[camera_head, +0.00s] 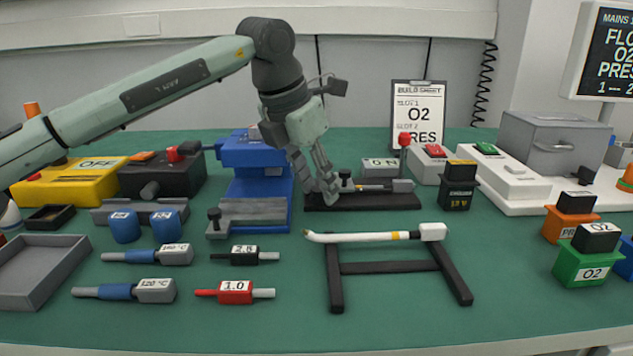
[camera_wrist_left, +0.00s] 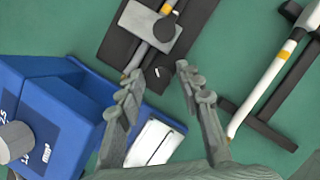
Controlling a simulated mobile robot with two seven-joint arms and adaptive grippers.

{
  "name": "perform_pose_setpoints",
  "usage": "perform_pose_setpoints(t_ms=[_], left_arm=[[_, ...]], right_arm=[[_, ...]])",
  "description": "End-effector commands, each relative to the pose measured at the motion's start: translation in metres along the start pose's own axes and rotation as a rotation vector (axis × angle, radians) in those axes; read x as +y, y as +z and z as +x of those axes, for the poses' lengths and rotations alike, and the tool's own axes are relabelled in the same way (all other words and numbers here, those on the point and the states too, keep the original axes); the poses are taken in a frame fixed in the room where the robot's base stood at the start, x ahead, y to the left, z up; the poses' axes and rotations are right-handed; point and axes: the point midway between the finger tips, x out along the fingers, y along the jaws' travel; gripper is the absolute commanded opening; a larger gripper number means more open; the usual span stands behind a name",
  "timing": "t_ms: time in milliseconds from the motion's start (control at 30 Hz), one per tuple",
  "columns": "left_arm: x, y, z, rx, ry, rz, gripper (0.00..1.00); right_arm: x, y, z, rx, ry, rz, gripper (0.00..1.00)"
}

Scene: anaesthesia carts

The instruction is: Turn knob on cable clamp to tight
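A black base plate (camera_head: 405,201) carries the cable clamp, with a grey block and a small black knob (camera_head: 345,176). In the left wrist view the clamp's grey block (camera_wrist_left: 138,20) sits at the top, with its round black knob (camera_wrist_left: 165,29) and a thin cable with a yellow band running through. My left gripper (camera_head: 328,192) is at the left end of the base plate, beside the knob. In the left wrist view my left gripper (camera_wrist_left: 158,74) has its fingers apart with nothing between them, and the knob is ahead of the fingertips. The knob's marking is not readable. My right gripper is not shown.
A blue machine (camera_head: 255,165) stands close left of the gripper. A black stand (camera_head: 390,267) with a white cable tool is in front. Several connectors lie at front left.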

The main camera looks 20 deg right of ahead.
Motion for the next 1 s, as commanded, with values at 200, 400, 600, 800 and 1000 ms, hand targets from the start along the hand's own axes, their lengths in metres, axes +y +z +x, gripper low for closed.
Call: perform_pose_setpoints(t_ms=[200, 400, 600, 800, 1000], left_arm=[[0.000, 0.000, 0.000, 0.000, 0.000, 0.000, 0.43], [0.000, 0.001, -0.008, -0.002, 0.002, -0.001, 0.43], [0.001, 0.001, -0.043, -0.003, 0.004, 0.000, 0.43], [0.001, 0.001, -0.086, -0.003, 0.003, -0.001, 0.43], [0.000, 0.000, -0.113, 0.000, 0.001, -0.001, 0.43]], right_arm=[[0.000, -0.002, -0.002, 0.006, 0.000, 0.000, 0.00], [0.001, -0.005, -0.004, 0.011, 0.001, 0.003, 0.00], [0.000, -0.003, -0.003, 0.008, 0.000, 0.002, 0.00], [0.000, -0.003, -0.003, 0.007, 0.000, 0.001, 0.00], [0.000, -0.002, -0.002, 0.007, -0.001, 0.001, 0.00]])
